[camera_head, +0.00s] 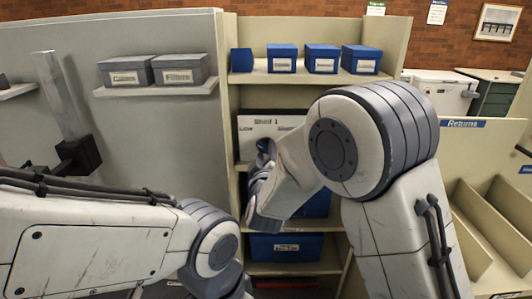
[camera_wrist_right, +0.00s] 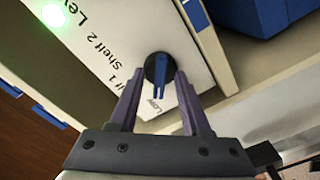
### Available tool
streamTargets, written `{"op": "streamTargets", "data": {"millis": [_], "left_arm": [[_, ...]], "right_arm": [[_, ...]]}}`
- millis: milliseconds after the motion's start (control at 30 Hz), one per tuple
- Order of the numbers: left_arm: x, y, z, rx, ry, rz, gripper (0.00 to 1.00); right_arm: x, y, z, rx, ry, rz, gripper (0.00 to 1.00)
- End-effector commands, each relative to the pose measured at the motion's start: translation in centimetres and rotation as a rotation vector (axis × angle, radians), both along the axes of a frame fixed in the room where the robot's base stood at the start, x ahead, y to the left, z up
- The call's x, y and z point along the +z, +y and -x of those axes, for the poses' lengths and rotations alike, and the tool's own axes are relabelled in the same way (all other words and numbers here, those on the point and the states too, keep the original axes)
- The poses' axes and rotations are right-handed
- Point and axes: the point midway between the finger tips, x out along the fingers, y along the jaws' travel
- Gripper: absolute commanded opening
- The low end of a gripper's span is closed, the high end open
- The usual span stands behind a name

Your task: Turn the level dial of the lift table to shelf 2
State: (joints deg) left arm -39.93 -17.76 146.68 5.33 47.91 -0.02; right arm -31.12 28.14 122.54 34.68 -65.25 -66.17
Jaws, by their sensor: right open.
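The level dial (camera_wrist_right: 158,75) is a round black knob with a blue bar, on a white panel. Its bar lies roughly along the direction of my fingers, with one end near the printed word "Low". The panel (camera_wrist_right: 105,65) also carries "Shelf 1" and "Shelf 2" in the right wrist view. My right gripper (camera_wrist_right: 159,78) is open, with one finger on either side of the dial; contact cannot be told. In the head view the panel (camera_head: 288,123) is partly behind my right arm, the right gripper (camera_head: 264,152) is at it, and the dial is hidden. My left gripper is not in view.
A green light (camera_wrist_right: 53,15) glows on the panel. Blue boxes (camera_head: 322,58) stand on the shelf above, and a blue box (camera_head: 286,247) sits below. Grey boxes (camera_head: 180,69) stand on the left shelf. A Returns unit (camera_head: 464,124) is at the right.

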Motion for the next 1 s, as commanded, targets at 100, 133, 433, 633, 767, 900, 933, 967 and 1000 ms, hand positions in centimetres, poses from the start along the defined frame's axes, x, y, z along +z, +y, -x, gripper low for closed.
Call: {"op": "streamTargets", "data": {"millis": [100, 133, 433, 633, 767, 900, 933, 967, 1000], "left_arm": [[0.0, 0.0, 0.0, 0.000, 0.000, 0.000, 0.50], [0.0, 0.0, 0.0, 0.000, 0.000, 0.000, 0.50], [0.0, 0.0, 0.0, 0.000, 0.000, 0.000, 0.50], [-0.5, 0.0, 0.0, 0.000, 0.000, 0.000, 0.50], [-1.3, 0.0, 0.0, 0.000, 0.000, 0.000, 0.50], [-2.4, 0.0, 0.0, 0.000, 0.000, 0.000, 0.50], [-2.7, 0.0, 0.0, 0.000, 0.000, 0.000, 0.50], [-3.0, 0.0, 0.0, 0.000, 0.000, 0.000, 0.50], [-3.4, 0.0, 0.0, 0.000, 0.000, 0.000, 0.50]], "right_arm": [[0.0, 0.0, 0.0, 0.000, 0.000, 0.000, 0.47], [0.0, 0.0, 0.0, 0.000, 0.000, 0.000, 0.40], [0.0, 0.0, 0.0, 0.001, 0.001, -0.001, 0.00], [-0.1, 0.0, 0.0, 0.000, 0.000, -0.033, 0.00], [-0.3, 0.0, 0.1, -0.001, 0.001, -0.090, 0.00], [-0.4, 0.0, 0.1, 0.000, 0.000, -0.185, 0.00], [-0.5, 0.0, 0.1, 0.000, 0.000, -0.211, 0.00], [-0.5, 0.0, 0.1, 0.001, -0.001, -0.236, 0.00], [-0.4, 0.0, 0.1, 0.000, -0.001, -0.272, 0.00]]}}
